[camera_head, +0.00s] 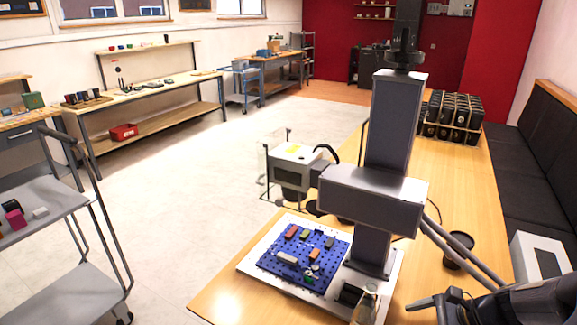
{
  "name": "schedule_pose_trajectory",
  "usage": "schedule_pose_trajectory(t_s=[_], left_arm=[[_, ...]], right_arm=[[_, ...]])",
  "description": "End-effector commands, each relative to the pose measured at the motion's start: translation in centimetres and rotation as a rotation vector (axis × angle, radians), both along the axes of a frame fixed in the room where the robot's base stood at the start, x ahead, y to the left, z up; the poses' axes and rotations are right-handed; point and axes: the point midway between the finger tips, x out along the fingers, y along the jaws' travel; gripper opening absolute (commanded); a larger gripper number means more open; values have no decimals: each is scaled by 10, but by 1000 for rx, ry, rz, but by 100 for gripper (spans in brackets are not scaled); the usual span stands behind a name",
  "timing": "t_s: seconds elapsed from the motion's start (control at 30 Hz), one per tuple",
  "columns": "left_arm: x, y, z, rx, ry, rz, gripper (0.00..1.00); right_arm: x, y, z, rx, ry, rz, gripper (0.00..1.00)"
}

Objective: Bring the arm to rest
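My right gripper (425,305) comes in at the lower right corner, dark grey, beside the front right of the laser marker's base. Its fingers are small and partly cut off by the frame, so I cannot tell whether they are open or shut. No held object shows. My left arm and gripper are not in view. The laser marker (372,200) stands on the wooden table, with a grey column, a horizontal arm and a white head (295,165). Below the head lies a blue perforated plate (270,262) with several small coloured parts on it.
The wooden table (225,295) runs back to several black boxes (450,115). A black cup (458,250) and a white box (540,262) stand near my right arm. A glass container (366,305) is close to the gripper. A grey cart (85,295) stands left.

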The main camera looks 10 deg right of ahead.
Motion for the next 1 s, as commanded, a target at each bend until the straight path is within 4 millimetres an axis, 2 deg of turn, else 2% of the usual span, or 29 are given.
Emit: schedule_pose_trajectory(t_s=[0.27,0.4,0.53,0.73,0.87,1.0], left_arm=[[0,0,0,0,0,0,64],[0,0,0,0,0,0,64],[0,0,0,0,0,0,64],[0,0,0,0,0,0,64],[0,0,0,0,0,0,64],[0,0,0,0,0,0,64]], right_arm=[[-16,62,55,-203,-217,367,85],[-41,104,83,-394,-397,664,85],[-74,137,100,-634,-594,976,85],[-104,155,103,-916,-779,1272,85],[-110,157,103,-991,-818,1342,85],[-111,157,103,-995,-821,1346,85]])
